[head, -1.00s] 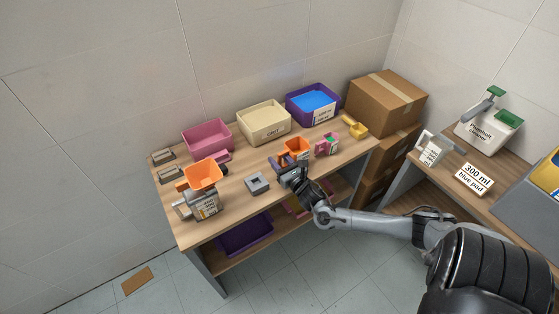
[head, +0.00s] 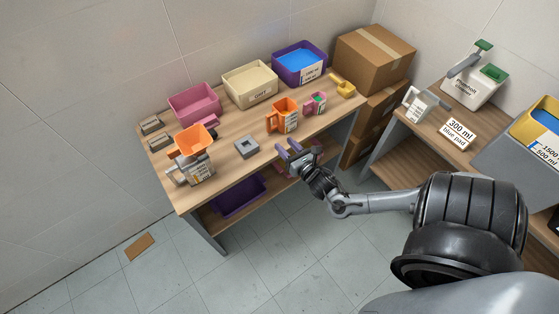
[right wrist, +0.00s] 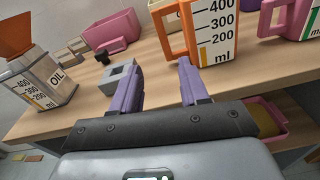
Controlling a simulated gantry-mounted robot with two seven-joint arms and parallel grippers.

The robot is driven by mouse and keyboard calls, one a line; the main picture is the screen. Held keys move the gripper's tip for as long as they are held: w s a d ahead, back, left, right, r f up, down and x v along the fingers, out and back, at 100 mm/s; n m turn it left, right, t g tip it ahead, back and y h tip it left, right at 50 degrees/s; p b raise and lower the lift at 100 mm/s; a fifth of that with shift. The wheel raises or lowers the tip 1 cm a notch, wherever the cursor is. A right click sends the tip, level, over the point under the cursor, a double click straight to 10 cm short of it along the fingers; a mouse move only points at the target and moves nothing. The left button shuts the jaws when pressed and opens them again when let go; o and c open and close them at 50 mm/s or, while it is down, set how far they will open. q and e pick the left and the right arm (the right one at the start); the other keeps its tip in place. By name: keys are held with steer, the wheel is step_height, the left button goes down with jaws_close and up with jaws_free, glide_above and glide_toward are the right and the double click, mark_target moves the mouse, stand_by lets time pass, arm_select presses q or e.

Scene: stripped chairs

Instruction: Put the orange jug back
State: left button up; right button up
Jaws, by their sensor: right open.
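The orange jug (head: 284,115) stands upright on the wooden table, right of the middle. In the right wrist view, the jug (right wrist: 212,38) shows a white scale panel, and its orange handle is on the left. My right gripper (head: 289,149) is open and empty at the table's front edge, apart from the jug. In the right wrist view its purple fingers (right wrist: 157,80) are spread, with bare tabletop beyond them and the jug handle a little ahead of the right finger. My left gripper is not in view.
A pink measuring jug (head: 316,104) stands close right of the orange jug. A grey square block (head: 247,147) lies to its left. An oil jug (head: 198,171) with an orange funnel (head: 190,140) stands front left. Pink, cream and purple bins (head: 301,66) line the back.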

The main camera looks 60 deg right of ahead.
steer(key=s+a+f+m+g+y, duration=0.1)
steer(key=a+f+m+g+y, duration=0.15)
steer(key=a+m, duration=0.5)
steer(key=s+a+f+m+g+y, duration=0.2)
steer(key=a+m+g, duration=0.2)
steer(key=a+m, duration=0.4)
steer(key=s+a+r+m+g+y, duration=0.3)
steer(key=s+a+r+m+g, duration=0.2)
steer(key=s+a+m, duration=0.4)
steer(key=a+r+m, duration=0.1)
steer(key=a+m, duration=0.2)
steer(key=shift+r, duration=0.3)
steer(key=shift+s+g, duration=0.1)
steer(key=shift+g, duration=0.15)
step_height(320, 180, up, 31)
steer(key=p, duration=3.1)
steer(key=shift+r, duration=0.2)
